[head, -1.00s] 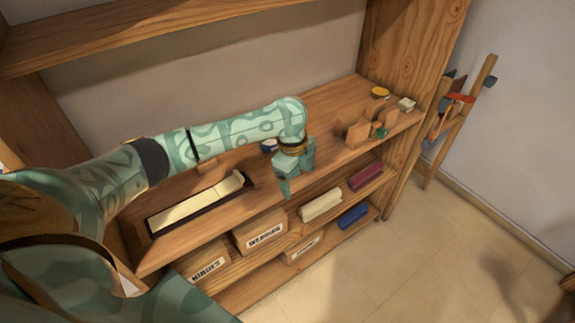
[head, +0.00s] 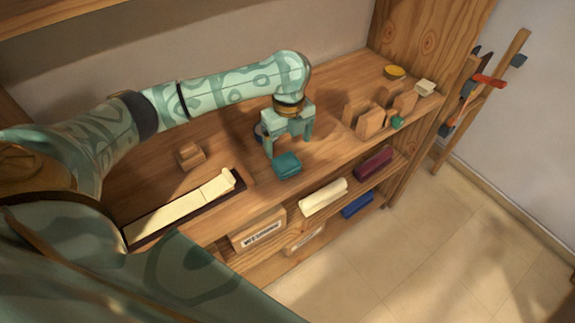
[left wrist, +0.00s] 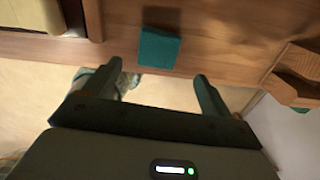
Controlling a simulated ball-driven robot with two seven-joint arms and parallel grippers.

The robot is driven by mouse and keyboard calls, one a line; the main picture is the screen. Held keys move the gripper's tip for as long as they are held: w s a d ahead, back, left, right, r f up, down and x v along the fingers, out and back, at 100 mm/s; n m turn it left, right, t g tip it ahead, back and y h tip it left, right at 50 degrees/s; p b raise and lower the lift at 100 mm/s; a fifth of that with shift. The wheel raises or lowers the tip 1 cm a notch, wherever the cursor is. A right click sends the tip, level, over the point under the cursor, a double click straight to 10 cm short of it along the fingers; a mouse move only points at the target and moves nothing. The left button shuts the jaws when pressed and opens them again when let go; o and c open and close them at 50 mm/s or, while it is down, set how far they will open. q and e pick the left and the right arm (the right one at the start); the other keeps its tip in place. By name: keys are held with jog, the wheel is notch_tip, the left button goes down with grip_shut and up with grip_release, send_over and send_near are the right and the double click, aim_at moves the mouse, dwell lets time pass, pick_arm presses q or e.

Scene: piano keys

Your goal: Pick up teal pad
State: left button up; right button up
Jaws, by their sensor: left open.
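The teal pad (head: 287,164) lies on the wooden shelf top near its front edge, right of the piano keys. It also shows in the left wrist view (left wrist: 159,48), beyond the fingertips and between their lines. My left gripper (head: 288,148) is open and empty above and just behind the pad in the head view; its fingers (left wrist: 158,70) are spread wide in the left wrist view. The pale piano keys (head: 180,207) sit in a dark tray at the left. My right gripper does not show.
A small wooden block (head: 191,155) stands behind the keys. Wooden blocks in a holder (head: 370,122), a green piece (head: 397,122), a yellow disc (head: 394,72) and a pale block (head: 425,87) are at the right. A cream roll (head: 323,197) and labelled boxes (head: 262,232) fill lower shelves.

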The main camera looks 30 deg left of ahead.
aim_at(286, 162)
pick_arm(q)
jog(key=shift+w+f, duration=0.1)
jog(key=shift+f, duration=0.85)
jog(key=shift+f+b, duration=0.35)
jog(key=shift+f, duration=0.05)
jog(key=f+b, duration=0.2)
jog(key=f, duration=0.1)
jog(key=f+b, duration=0.1)
jog(key=f, duration=0.1)
jog(key=shift+s+a, duration=0.2)
jog(key=shift+a, duration=0.05)
jog(key=shift+r, duration=0.15)
jog(key=shift+c, duration=0.4)
jog(key=c, duration=1)
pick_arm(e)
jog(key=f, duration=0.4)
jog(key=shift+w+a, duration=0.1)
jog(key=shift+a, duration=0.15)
